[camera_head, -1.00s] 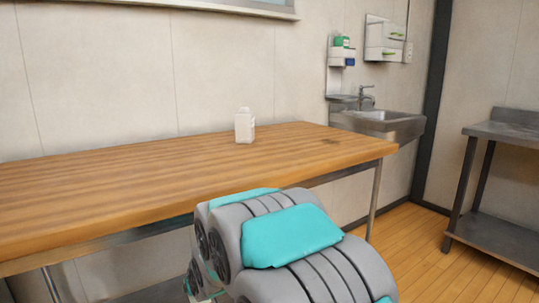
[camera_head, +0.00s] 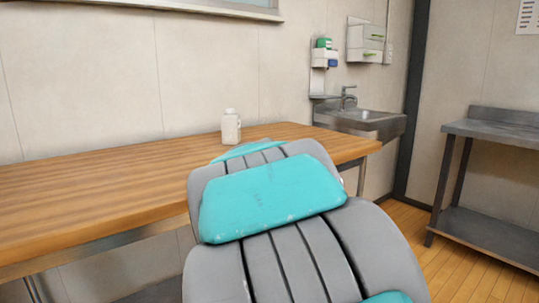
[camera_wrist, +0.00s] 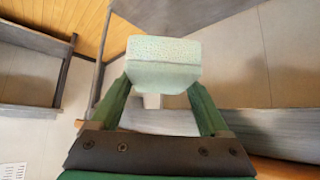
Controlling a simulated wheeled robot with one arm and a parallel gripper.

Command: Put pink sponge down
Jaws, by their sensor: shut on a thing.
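A pale greenish-white sponge (camera_wrist: 165,62), a block with a speckled face, is in the wrist view. It does not look pink there. My gripper (camera_wrist: 162,82) is shut on it, with one green finger on each side. The sponge is held at the fingertips, and I see no surface touching it. In the head view my grey and teal arm fills the lower middle, and neither the gripper nor the sponge shows. A wooden table (camera_head: 95,190) stretches across the left of the head view. My arm hides part of its right side.
A white bottle (camera_head: 231,127) stands near the table's back edge, just beyond my arm. The table's left part is bare. A steel sink (camera_head: 362,119) is on the wall beyond the table's right end. A grey steel shelf table (camera_head: 490,130) stands at the right, with open floor before it.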

